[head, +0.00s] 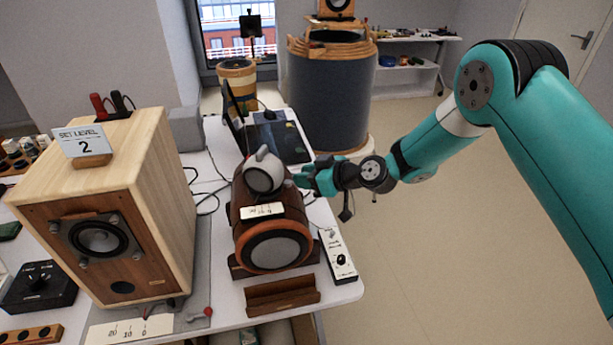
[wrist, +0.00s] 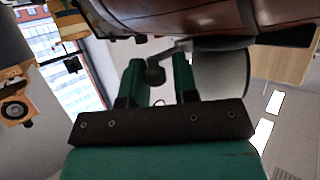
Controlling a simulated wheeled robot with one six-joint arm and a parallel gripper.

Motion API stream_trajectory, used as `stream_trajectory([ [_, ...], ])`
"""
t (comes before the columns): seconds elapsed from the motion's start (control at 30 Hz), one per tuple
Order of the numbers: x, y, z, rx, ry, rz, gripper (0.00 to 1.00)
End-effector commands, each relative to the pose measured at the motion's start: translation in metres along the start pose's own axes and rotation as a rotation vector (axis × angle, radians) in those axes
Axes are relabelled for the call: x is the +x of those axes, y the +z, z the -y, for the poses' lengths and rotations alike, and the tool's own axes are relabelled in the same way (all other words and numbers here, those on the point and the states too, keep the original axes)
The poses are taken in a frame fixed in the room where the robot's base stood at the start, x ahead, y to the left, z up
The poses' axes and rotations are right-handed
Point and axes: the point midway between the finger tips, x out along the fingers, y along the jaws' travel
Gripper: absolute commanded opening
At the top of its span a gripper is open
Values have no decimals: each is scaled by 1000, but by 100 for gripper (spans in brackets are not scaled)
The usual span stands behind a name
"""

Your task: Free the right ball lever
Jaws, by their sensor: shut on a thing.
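A brown barrel-shaped speaker (head: 240,210) with an orange-ringed grey cone stands on the white table, a small grey pod (head: 262,178) on its top. My gripper (head: 308,180) reaches in from the right to the upper right side of the speaker. In the wrist view, the right ball lever (wrist: 156,73), a thin grey arm with a dark ball end, comes off the speaker's side. The ball sits between my green fingertips (wrist: 160,75), which are shut on it. The lever is hidden in the head view by my gripper and the speaker.
A large wooden speaker box (head: 150,190) with a "SET LEVEL 2" card stands left. A white control strip (head: 338,256) and a brown wooden tray (head: 282,297) lie near the table's front edge. The floor (head: 440,260) at right is clear.

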Motion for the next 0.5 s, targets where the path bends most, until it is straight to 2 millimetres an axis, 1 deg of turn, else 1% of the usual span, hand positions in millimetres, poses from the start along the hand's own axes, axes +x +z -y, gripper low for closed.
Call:
stream_trajectory([
  [0.03,-1,-1,-3,0,23,-3,4],
  [0.2,-2,0,-1,20,71,-3,4],
  [0.5,-2,0,1,32,100,-3,4],
])
